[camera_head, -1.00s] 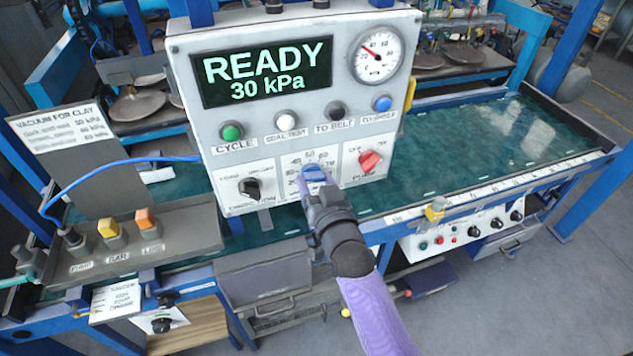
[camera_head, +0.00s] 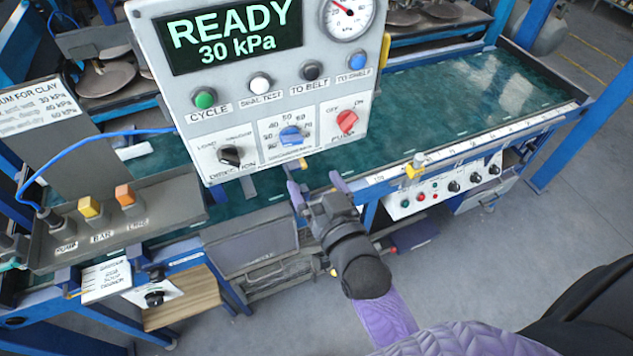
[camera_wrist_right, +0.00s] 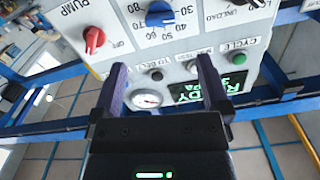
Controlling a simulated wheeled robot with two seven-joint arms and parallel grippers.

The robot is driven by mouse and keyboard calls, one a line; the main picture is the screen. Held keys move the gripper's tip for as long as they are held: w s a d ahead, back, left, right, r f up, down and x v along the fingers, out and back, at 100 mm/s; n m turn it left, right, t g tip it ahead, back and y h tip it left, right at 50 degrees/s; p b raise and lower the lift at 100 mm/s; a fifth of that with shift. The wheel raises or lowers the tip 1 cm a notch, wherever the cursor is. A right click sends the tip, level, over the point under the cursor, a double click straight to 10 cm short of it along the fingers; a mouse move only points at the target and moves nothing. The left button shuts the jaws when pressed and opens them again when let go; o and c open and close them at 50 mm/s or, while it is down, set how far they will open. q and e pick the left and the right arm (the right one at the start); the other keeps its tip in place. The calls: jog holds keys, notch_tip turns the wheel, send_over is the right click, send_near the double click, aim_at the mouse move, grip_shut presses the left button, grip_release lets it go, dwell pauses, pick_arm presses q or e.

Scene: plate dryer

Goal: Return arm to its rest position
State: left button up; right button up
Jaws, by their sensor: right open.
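My right gripper (camera_head: 315,187) is open and empty in the head view, just below the control box (camera_head: 205,110). Its two purple fingers are apart and clear of the knobs. The right arm runs down from it to the bottom edge, with a purple sleeve. In the right wrist view the open fingers (camera_wrist_right: 160,88) show with nothing between them, in front of the box panel. The blue dial knob (camera_head: 291,136) and the red pump knob (camera_head: 347,121) stand free on the panel. The screen reads READY, 30 kPa. My left gripper is not in view.
A green-topped bench (camera_head: 450,110) runs behind the box. A lower control panel (camera_head: 445,188) hangs at right. Open floor (camera_head: 530,230) lies at the lower right.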

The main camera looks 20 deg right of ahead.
dwell(0.4)
jog(key=s+d+f+n+g, duration=0.1)
jog(key=s+f+n+g, duration=0.15)
jog(key=s+g, duration=0.5)
jog(key=s+f+n+g, duration=0.1)
jog(key=s+f+g, duration=0.3)
jog(key=s+g, duration=0.4)
jog(key=s+f+b, duration=0.2)
jog(key=f+b, duration=0.3)
jog(key=f, duration=0.9)
jog(key=s+f+b, duration=0.2)
jog(key=f+b, duration=0.3)
jog(key=f, duration=0.9)
jog(key=s+d+f+g+b, duration=0.1)
jog(key=s+d+f+b, duration=0.1)
jog(key=s+f+b, duration=0.2)
jog(key=s+d+f+g+b, duration=0.1)
jog(key=s+f+b, duration=0.3)
jog(key=s+f, duration=0.5)
notch_tip(320, 180, down, 7)
jog(key=shift+s+d+r+n+h, duration=0.2)
jog(key=shift+s+d+n+h, duration=0.15)
jog(key=shift+s+h, duration=0.05)
